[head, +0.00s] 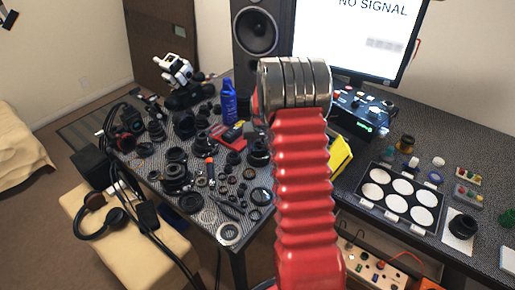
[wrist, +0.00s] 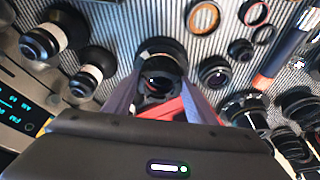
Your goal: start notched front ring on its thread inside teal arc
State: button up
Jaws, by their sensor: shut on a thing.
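My gripper (wrist: 158,98) shows in the wrist view, its two grey fingers reaching forward on either side of a dark ring (wrist: 158,88). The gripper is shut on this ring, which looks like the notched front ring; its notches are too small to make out. A black lens barrel (wrist: 161,52) stands directly beyond the ring, in line with it. I cannot tell whether ring and barrel touch. No teal arc can be made out. In the head view my red arm hides the gripper and the ring.
Many black lens parts crowd the striped desk mat around the barrel, including a lens (wrist: 214,72) close on the right and two white-banded lenses (wrist: 85,82) on the left. An orange ring (wrist: 204,16) lies farther back. A blue bottle (head: 229,102) stands behind the parts.

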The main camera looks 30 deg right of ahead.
jog(key=o, duration=1.1)
jog(key=shift+r, duration=0.15)
jog(key=v, duration=1.3)
jog(key=shift+s+a+r, duration=0.1)
jog(key=shift+r, duration=0.05)
jog(key=shift+s+a+r+n+t+y, duration=0.35)
jog(key=shift+s+a+r+n, duration=0.5)
jog(key=shift+s+a+r, duration=2.7)
jog(key=shift+s+a+r+n+t+y, duration=0.1)
jog(key=shift+s+a+r+n+t, duration=0.65)
jog(key=shift+s+a, duration=5.35)
jog(key=shift+s+a+r+n+t+y, duration=0.25)
jog(key=shift+s+a+r+n, duration=0.75)
jog(key=shift+s+a+r, duration=2.6)
